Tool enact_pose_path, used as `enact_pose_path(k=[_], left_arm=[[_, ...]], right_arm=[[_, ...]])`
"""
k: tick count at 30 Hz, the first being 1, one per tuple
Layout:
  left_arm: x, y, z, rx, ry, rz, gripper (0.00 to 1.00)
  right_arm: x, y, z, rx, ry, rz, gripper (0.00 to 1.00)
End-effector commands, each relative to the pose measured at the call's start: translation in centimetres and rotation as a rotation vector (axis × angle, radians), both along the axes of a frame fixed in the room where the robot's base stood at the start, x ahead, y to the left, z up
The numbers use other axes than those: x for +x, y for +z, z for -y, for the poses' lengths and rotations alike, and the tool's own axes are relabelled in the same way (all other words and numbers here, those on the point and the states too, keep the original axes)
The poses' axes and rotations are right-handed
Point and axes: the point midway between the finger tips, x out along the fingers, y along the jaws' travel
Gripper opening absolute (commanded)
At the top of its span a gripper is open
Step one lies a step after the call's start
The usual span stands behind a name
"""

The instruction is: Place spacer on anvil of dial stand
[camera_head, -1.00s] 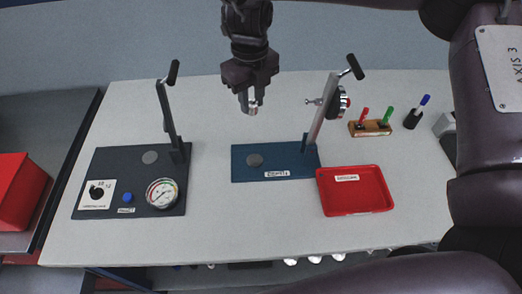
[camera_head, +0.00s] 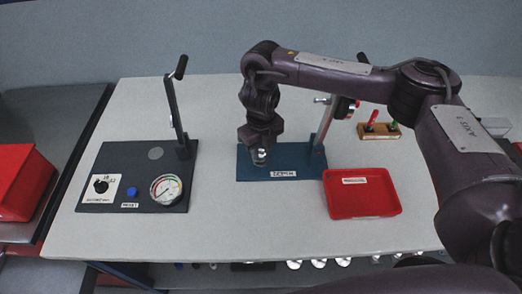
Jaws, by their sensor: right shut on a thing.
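My right gripper (camera_head: 260,153) is over the left part of the blue base, pointing down. It is shut on a small silvery spacer (camera_head: 261,157), of which only a little shows. The round anvil on the base is mostly hidden behind the gripper and spacer. I cannot tell whether the spacer touches the anvil. My left gripper is not in view.
A dark stand (camera_head: 110,162) with a gauge (camera_head: 166,189), blue button and lever stands left. A red tray (camera_head: 362,204) lies right of the blue base. The table front is clear.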

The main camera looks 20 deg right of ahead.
Motion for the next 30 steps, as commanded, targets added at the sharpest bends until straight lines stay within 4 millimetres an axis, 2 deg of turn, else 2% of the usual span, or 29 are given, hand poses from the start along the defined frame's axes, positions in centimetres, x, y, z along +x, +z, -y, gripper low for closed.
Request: enact_pose_path(k=[3, 12, 13, 18, 26, 30], left_arm=[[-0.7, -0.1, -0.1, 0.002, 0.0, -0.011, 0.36], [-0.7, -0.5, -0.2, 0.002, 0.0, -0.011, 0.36], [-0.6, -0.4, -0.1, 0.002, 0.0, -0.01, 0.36], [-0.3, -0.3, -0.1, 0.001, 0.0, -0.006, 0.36], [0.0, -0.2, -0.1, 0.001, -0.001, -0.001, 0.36], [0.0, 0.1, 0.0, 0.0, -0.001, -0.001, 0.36]], right_arm=[[0.0, -0.4, 0.0, 0.001, 0.001, 0.001, 0.04], [0.0, -0.7, 0.0, 0.0, 0.001, 0.001, 0.04], [0.0, -0.7, 0.0, 0.0, 0.001, 0.001, 0.27], [0.0, -0.6, 0.0, 0.0, 0.001, 0.001, 0.48], [0.0, -0.5, 0.0, 0.0, 0.001, 0.001, 0.48], [0.1, 0.5, 0.0, 0.0, 0.001, 0.004, 0.48]])
